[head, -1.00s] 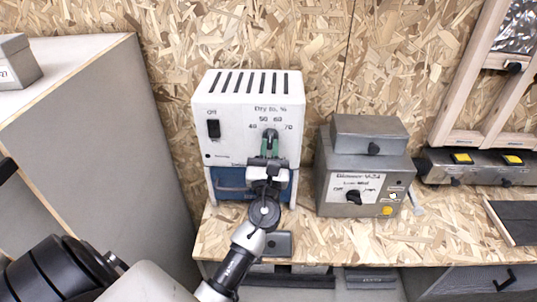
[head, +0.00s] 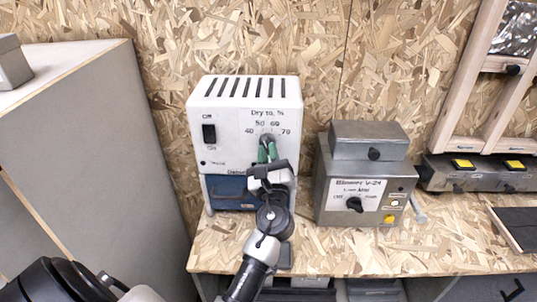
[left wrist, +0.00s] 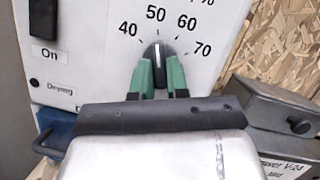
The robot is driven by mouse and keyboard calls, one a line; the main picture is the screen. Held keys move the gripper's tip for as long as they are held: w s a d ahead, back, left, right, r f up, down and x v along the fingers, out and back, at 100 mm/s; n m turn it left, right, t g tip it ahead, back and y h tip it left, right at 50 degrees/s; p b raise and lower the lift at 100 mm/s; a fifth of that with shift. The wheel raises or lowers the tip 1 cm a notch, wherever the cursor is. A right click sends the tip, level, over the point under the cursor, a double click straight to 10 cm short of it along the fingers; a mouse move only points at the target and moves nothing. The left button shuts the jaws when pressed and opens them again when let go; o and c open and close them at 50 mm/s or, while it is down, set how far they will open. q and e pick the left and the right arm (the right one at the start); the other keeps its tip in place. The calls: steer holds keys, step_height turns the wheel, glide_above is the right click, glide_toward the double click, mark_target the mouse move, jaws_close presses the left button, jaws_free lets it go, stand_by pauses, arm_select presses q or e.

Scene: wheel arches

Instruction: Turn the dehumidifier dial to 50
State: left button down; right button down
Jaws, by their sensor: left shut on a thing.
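The white dehumidifier (head: 240,100) stands upright on the bench against the chipboard wall. Its black dial (left wrist: 158,52) sits below the numbers 40, 50, 60 and 70 on the front panel. In the left wrist view the dial's white pointer line points up, close to the 50. My left gripper (left wrist: 162,75) has green fingertips, one on each side of the dial, and is shut on it. In the head view the left gripper (head: 267,150) comes up from below and hides part of the dial. My right gripper is not in view.
A grey blower box (head: 345,190) with its own black knob stands close to the right. A grey cabinet (head: 80,150) stands on the left. A black On/Off switch (head: 209,133) is on the dehumidifier's left side. Bare bench (head: 310,250) lies in front.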

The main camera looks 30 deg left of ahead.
arm_select(q)
steer(key=shift+r, duration=0.45)
steer(key=c, duration=1.1)
jaws_free()
steer(key=shift+a+f, duration=0.25)
steer(key=shift+d+f, duration=0.15)
steer(key=shift+d, duration=0.05)
steer(key=b+v, duration=0.4)
steer(key=v, duration=0.6)
steer(key=shift+s+d+f, duration=0.1)
steer(key=shift+s+d, duration=0.1)
